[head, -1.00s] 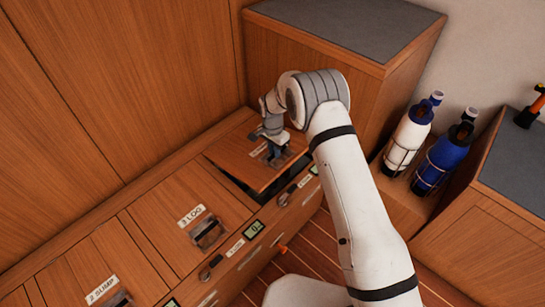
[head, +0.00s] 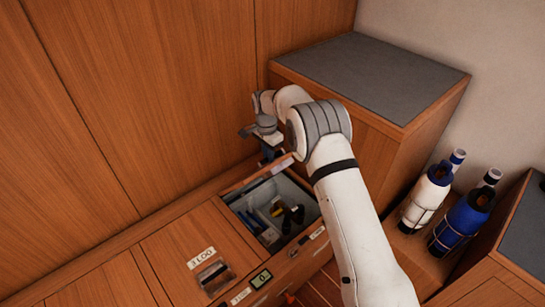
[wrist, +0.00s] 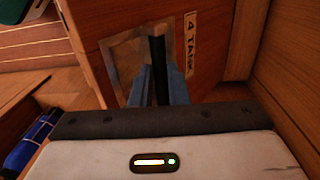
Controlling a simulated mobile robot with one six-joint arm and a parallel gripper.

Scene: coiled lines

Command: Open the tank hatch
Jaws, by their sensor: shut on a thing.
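The tank hatch (wrist: 215,65) is a wooden lid with a label reading "4 TAN…" (wrist: 190,45), partly cut from sight, beside a recessed pull plate (wrist: 124,56). In the wrist view my gripper (wrist: 157,82) is shut on the dark handle bar (wrist: 157,48) at that plate. In the head view my gripper (head: 270,152) is at the back of the open compartment (head: 240,202). The lid is raised steeply there, showing only as a thin edge, partly hidden by my arm. Dark, blue and yellow items (head: 278,210) lie inside.
A closed hatch labelled "3 LOO" (head: 205,258) lies to the left. A tall cabinet with a grey top (head: 370,78) stands close on the right of my arm. A wooden wall (head: 140,100) rises behind.

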